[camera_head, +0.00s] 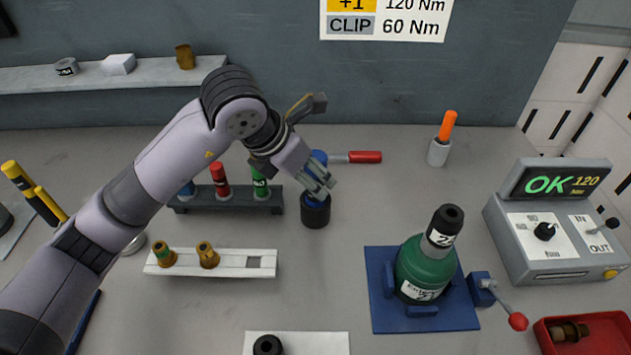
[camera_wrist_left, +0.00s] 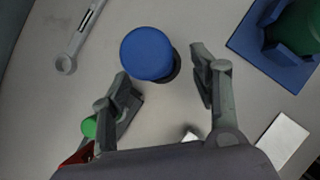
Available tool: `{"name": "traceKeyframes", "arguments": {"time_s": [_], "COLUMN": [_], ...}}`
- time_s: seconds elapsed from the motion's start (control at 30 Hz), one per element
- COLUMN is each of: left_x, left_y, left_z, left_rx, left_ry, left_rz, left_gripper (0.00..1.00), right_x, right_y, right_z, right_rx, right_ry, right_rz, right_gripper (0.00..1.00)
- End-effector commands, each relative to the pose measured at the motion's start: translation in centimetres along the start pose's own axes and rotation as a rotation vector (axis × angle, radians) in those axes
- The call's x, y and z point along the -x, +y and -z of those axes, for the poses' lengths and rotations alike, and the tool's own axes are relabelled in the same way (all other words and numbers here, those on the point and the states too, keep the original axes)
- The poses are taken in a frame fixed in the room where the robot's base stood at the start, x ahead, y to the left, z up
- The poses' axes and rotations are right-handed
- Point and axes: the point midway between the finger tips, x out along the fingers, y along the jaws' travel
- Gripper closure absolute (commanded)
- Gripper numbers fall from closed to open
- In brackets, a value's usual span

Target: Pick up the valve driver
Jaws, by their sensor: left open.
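The valve driver appears to be the blue, round-topped tool (camera_head: 317,158) standing upright in a black cup-like base (camera_head: 316,214) near the middle of the table. In the left wrist view its blue round top (camera_wrist_left: 149,54) lies between my fingertips. My left gripper (camera_head: 322,183) is open and reaches in from the left, partly covering the tool in the head view. The fingers (camera_wrist_left: 163,66) stand on either side of the blue top, with a visible gap on the right; I cannot tell whether the left finger touches. My right gripper is not in view.
A rack (camera_head: 232,205) with coloured cylinders stands left of the cup. A red-handled wrench (camera_head: 365,157) lies just behind it. A green bottle (camera_head: 425,268) sits in a blue fixture (camera_head: 385,320) to the right. A white tray (camera_head: 215,268) lies in front.

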Motion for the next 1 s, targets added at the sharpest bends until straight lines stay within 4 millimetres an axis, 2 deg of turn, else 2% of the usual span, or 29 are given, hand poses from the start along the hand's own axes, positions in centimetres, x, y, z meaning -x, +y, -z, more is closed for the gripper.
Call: {"name": "traceKeyframes", "arguments": {"time_s": [0.17, 0.33, 0.5, 0.77, 1.0], "left_x": [-1.1, -3.5, -5.4, -5.6, -5.6], "left_y": [0.1, 0.5, 0.5, 0.5, 0.5], "left_z": [0.0, 0.0, 0.1, 0.1, 0.1], "left_rx": [0.0, 0.002, 0.0, -0.001, -0.001], "left_ry": [0.001, 0.003, 0.001, -0.001, -0.001], "left_rz": [0.002, 0.003, 0.002, 0.0, 0.0], "left_gripper": [0.44, 0.44, 0.44, 0.44, 0.6], "right_x": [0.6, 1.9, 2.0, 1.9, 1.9], "right_y": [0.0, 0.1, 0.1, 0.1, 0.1], "right_z": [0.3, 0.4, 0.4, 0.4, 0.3], "right_rx": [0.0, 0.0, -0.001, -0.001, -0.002], "right_ry": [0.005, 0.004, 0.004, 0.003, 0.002], "right_rz": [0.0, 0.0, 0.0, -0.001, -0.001], "right_gripper": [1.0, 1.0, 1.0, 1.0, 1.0]}}
